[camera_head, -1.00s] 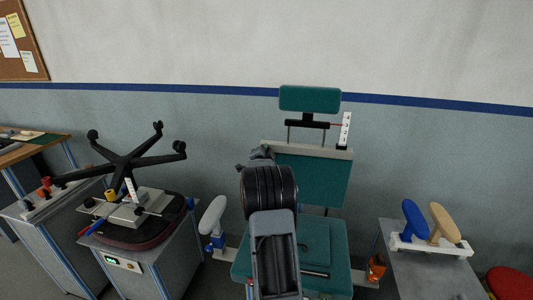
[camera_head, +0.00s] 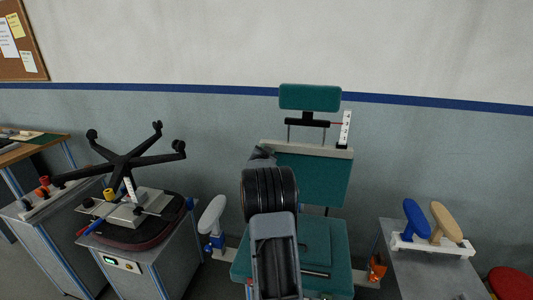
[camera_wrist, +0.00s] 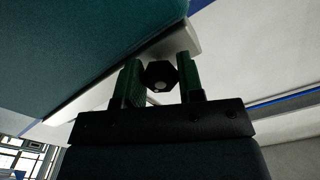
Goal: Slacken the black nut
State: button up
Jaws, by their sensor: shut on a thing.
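The black nut (camera_wrist: 162,76) shows in the wrist view, a dark six-sided piece with a pale round centre. It lies between the two dark green fingers of my gripper (camera_wrist: 162,84), which is shut on it. Behind it is the pale bar (camera_wrist: 180,40) along the edge of the teal backrest (camera_wrist: 70,50). In the head view my own arm hides the nut and the fingertips. The teal backrest (camera_head: 315,178) and the pale bar (camera_head: 325,151) show there behind the arm.
A teal headrest (camera_head: 310,97) stands above the bar, with a white scale (camera_head: 346,128) at its right. An upturned black chair base (camera_head: 122,162) is on the left bench. Blue and tan armrests (camera_head: 413,218) stand on the right table (camera_head: 430,275).

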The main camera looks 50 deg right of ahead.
jog(key=n, duration=0.3)
jog(key=shift+n, duration=0.4)
jog(key=n+p, duration=0.1)
jog(key=n, duration=0.2)
jog(key=shift+n, duration=0.3)
jog(key=n+p, duration=0.1)
jog(key=n, duration=0.2)
jog(key=shift+s+n, duration=0.1)
jog(key=shift+n, duration=0.3)
jog(key=n+p, duration=0.1)
jog(key=n, duration=0.2)
jog(key=shift+r+n, duration=0.1)
jog(key=shift+n, duration=0.2)
jog(key=n+p, duration=0.2)
jog(key=n, duration=0.2)
jog(key=shift+n+p, duration=0.65)
jog(key=shift+n, duration=1.85)
jog(key=o, duration=0.9)
jog(key=shift+o, duration=0.2)
jog(key=shift+d, duration=0.1)
